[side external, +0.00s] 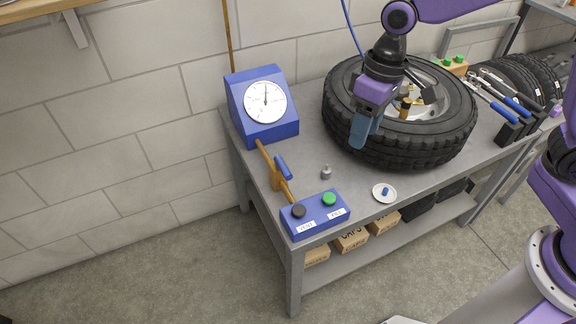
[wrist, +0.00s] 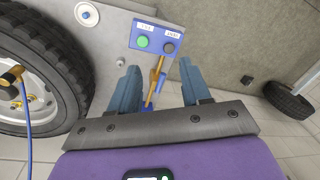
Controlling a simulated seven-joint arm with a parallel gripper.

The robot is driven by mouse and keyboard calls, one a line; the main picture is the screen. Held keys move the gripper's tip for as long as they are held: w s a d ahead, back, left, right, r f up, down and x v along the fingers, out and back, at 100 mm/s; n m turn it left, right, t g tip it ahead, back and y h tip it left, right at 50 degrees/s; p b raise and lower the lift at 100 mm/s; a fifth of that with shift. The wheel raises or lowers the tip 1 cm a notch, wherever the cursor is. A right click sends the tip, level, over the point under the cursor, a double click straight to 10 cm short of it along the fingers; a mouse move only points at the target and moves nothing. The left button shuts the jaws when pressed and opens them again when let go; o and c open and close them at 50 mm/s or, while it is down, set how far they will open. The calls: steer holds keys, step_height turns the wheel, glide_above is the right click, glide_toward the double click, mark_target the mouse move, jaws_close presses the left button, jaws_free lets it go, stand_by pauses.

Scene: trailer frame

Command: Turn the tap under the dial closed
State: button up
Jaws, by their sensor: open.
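The blue dial box (side external: 281,130) stands at the back left of the bench, with a round white dial (side external: 265,102) on its face. A brass pipe (side external: 264,157) runs forward from it, and the tap's blue handle (side external: 284,167) lies roughly along that pipe. My gripper (side external: 360,140) is open and empty, above the bench by the tyre, to the right of the tap and apart from it. In the wrist view the blue tap handle (wrist: 157,83) appears between my spread fingers (wrist: 160,72); the dial is out of that view.
A blue box with black and green buttons (side external: 317,214) sits at the pipe's front end. A large tyre (side external: 440,137) lies beneath my arm. A small grey cylinder (side external: 326,173) and a white dish (side external: 377,197) stand on the bench (side external: 355,178). Tools (side external: 497,102) lie at right.

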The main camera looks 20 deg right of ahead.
steer(key=w+a+f+m, duration=0.2)
steer(key=w+f+m, duration=0.1)
steer(key=w, duration=0.4)
steer(key=w+a+f+m, duration=0.2)
steer(key=w+a, duration=0.1)
steer(key=w, duration=0.5)
glide_toward(287, 170)
steer(key=shift+m+y, duration=0.3)
steer(key=shift+y, duration=0.1)
steer(key=f, duration=0.5)
steer(key=a+f, duration=0.1)
steer(key=f, duration=0.2)
steer(key=shift+s+f, duration=0.2)
steer(key=shift+f, duration=0.1)
jaws_close()
